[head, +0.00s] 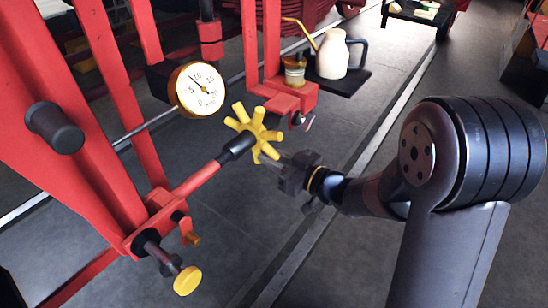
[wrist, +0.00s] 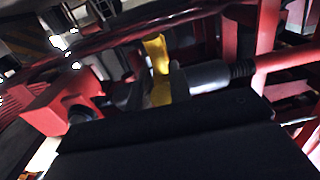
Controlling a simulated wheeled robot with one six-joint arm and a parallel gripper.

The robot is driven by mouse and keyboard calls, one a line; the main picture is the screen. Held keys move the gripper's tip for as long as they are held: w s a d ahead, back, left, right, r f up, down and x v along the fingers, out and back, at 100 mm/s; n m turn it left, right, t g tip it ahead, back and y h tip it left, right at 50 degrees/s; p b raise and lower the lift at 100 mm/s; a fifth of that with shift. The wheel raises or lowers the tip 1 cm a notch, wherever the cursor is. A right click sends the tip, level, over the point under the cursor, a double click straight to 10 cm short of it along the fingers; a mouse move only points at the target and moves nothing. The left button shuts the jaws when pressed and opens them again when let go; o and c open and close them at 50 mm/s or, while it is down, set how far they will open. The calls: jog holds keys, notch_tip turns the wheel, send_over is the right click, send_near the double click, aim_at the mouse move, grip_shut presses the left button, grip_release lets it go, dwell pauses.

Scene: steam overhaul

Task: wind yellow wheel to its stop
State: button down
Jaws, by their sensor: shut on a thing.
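The yellow wheel (head: 254,132) has several stubby spokes and sits at the end of a dark shaft on a red pipe, in the middle of the head view. My gripper (head: 281,160) reaches it from the lower right and is shut on it at its near side. A dark shaft and red rod run to the right from the wheel there.
A round pressure gauge (head: 199,89) is left of the wheel. A cream oil can (head: 332,54) stands on a dark shelf (head: 345,80) behind. A smaller yellow knob (head: 187,280) is at lower left. Red frame posts (head: 95,140) stand at left.

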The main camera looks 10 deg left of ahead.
jog(key=shift+a+f, duration=0.3)
jog(key=shift+f, duration=0.2)
jog(key=shift+w+a+f+b, duration=0.1)
jog(key=shift+a+f+b, duration=0.1)
jog(key=shift+b, duration=0.15)
jog(key=c, duration=1.2)
grip_release()
jog(key=shift+r, duration=0.1)
jog(key=shift+c, duration=0.2)
jog(key=shift+d, duration=0.1)
jog(key=v, duration=0.6)
